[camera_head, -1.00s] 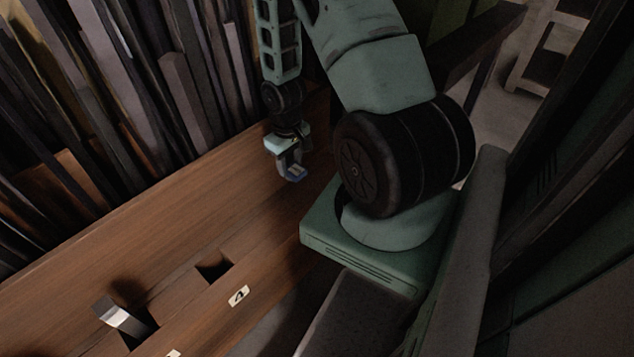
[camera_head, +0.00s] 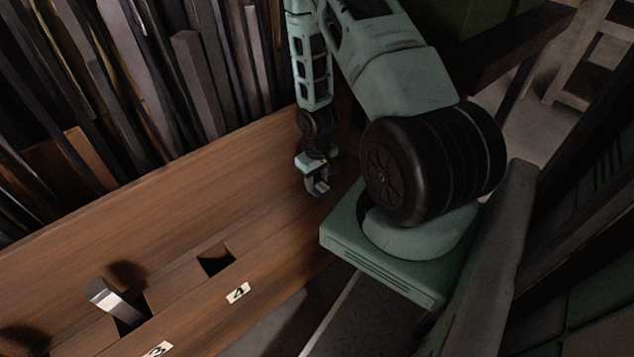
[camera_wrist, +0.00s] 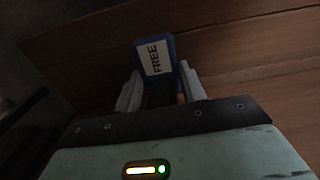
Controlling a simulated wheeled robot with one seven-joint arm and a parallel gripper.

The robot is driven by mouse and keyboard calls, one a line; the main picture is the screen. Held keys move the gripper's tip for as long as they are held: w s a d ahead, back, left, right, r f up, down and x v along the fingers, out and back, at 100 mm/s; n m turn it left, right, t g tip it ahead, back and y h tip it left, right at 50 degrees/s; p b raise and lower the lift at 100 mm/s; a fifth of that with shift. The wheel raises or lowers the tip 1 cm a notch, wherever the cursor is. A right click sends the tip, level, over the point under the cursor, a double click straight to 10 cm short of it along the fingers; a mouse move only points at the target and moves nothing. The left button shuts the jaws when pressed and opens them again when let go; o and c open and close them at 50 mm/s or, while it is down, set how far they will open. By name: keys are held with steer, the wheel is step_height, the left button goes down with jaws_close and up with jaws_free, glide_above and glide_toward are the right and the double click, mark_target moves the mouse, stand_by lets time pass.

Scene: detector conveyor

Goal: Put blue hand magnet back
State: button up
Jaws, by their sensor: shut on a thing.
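The blue hand magnet (camera_wrist: 155,57) is a small blue block with a white label reading "FREE". My gripper (camera_wrist: 158,92) is shut on it, with one grey finger on each side in the wrist view. In the head view, my gripper (camera_head: 318,188) points down with the blue magnet (camera_head: 321,187) at its tip, over the right part of the wooden bench. The gap between the magnet and the wood cannot be told.
The wooden bench (camera_head: 190,190) has a square slot (camera_head: 216,260) by a label "4" (camera_head: 238,293). A silver metal block (camera_head: 114,302) stands in another slot near a label "3" (camera_head: 158,350). Tall dark boards (camera_head: 150,80) stand packed behind the bench.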

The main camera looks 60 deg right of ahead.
steer(key=shift+f, duration=0.2)
steer(key=o, duration=1.1)
step_height(320, 180, up, 12)
steer(key=p, duration=0.4)
steer(key=shift+a+r, duration=0.1)
steer(key=shift+r, duration=0.05)
